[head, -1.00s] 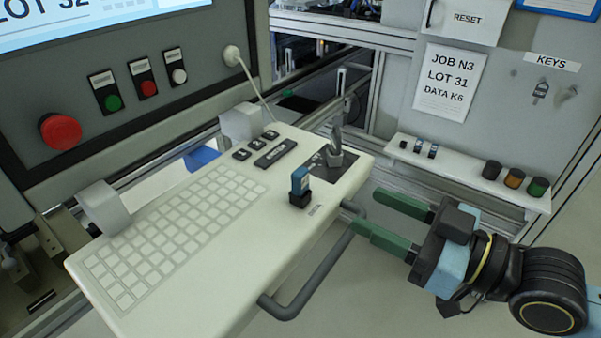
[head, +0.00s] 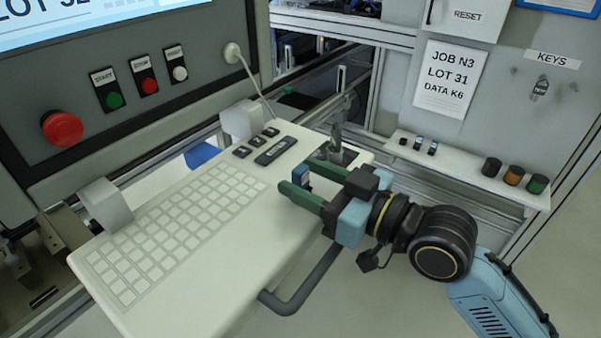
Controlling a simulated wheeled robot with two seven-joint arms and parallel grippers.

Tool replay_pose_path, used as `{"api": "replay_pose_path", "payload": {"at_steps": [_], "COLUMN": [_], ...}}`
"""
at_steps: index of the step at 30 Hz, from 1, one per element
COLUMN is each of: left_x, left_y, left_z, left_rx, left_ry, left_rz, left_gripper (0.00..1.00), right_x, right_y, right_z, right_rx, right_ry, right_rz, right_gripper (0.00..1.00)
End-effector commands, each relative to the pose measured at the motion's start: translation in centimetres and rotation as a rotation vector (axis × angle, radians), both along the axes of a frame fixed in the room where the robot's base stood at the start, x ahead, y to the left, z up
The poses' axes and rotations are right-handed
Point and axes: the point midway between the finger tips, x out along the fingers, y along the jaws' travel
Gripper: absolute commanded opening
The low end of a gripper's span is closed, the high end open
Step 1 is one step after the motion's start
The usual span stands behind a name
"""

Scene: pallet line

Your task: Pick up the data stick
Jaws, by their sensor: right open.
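The data stick (head: 301,172), a small blue upright piece, stands near the right end of the pale keyboard panel (head: 215,245). My right gripper (head: 297,177) reaches in from the right with its green fingers open. The stick shows between the two fingers, one on the far side and one on the near side. I see a gap rather than a clear grip on it. The stick's black base is mostly hidden behind the near finger. My left gripper is not in view.
A grey joystick (head: 337,135) stands just behind the far finger. A grey handle rail (head: 305,290) runs along the panel's front edge. A white shelf (head: 465,165) on the right holds small blue-and-black pieces and several coloured caps. A red button (head: 62,130) is at left.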

Motion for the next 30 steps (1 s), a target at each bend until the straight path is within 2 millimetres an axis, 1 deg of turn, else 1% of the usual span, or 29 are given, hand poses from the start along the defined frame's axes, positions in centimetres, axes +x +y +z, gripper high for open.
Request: {"api": "replay_pose_path", "payload": {"at_steps": [1, 4, 11, 12, 21, 23, 24, 30], "left_x": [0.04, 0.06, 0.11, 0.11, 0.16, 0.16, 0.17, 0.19], "left_y": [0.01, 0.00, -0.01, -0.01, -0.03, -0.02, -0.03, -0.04], "left_z": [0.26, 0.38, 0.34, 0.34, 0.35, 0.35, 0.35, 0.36], "left_rx": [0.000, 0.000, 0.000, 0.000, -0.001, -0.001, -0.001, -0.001], "left_ry": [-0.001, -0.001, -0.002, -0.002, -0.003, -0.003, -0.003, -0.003], "left_rz": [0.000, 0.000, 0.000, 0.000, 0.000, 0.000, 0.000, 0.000], "left_gripper": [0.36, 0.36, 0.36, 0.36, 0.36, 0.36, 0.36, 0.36], "right_x": [0.46, 0.90, 0.99, 0.99, 0.99, 0.99, 0.98, 0.98], "right_y": [0.55, 1.17, 1.33, 1.33, 1.30, 1.30, 1.29, 1.29], "right_z": [0.19, 0.08, -0.04, -0.03, -0.03, -0.03, -0.03, 0.04], "right_rx": [0.002, 0.001, -0.001, -0.001, -0.001, -0.001, -0.001, -0.001], "right_ry": [0.000, -0.001, -0.001, -0.001, -0.001, -0.001, -0.001, -0.001], "right_rz": [-0.001, -0.001, -0.001, -0.001, -0.002, -0.002, -0.002, -0.002], "right_gripper": [0.49, 0.49, 0.49, 0.48, 0.09, 0.02, 0.00, 0.00]}}
